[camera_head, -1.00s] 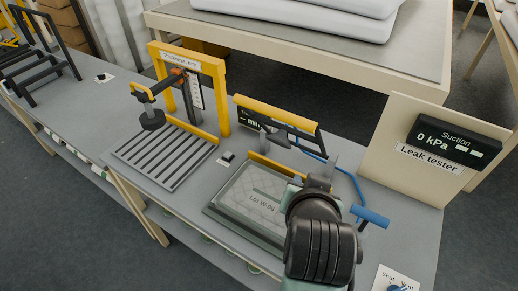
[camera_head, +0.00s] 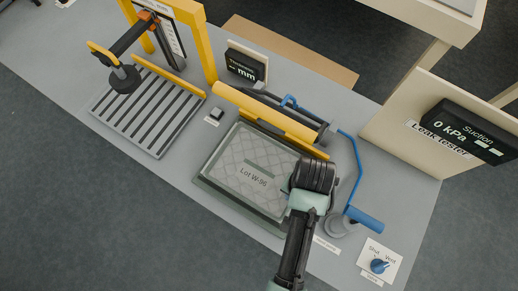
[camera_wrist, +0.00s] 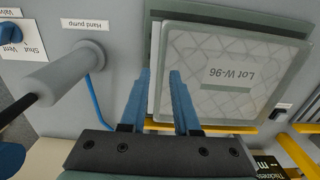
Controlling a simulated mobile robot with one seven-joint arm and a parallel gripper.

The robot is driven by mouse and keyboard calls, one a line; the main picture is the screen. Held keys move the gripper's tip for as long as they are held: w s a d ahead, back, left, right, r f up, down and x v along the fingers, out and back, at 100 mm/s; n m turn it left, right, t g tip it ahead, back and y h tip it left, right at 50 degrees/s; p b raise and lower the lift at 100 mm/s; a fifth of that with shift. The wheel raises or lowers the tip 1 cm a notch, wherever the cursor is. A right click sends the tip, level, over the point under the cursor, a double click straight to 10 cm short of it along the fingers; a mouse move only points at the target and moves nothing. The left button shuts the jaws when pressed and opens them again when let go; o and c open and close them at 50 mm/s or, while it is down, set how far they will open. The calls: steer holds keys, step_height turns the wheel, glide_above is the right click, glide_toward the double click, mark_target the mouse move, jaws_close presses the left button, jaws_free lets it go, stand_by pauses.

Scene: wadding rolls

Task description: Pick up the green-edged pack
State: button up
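The pack (camera_head: 246,160), labelled Lot W-96, is flat and pale with a quilted pattern and a grey-green rim. It lies on a darker green base (camera_head: 218,193) on the bench. In the wrist view the pack (camera_wrist: 228,95) fills the right of the picture.
A yellow-edged raised lid (camera_head: 270,112) stands behind the pack. A hand pump with a blue handle (camera_head: 364,219) and hose is close right of my wrist. A Shut/Vent valve (camera_head: 379,265) lies farther right. The thickness gauge with its slatted plate (camera_head: 150,110) is at left.

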steer(key=shift+w+f+p, duration=0.2)
steer(key=shift+f+p, duration=0.4)
steer(key=shift+f, duration=2.3)
jaws_close()
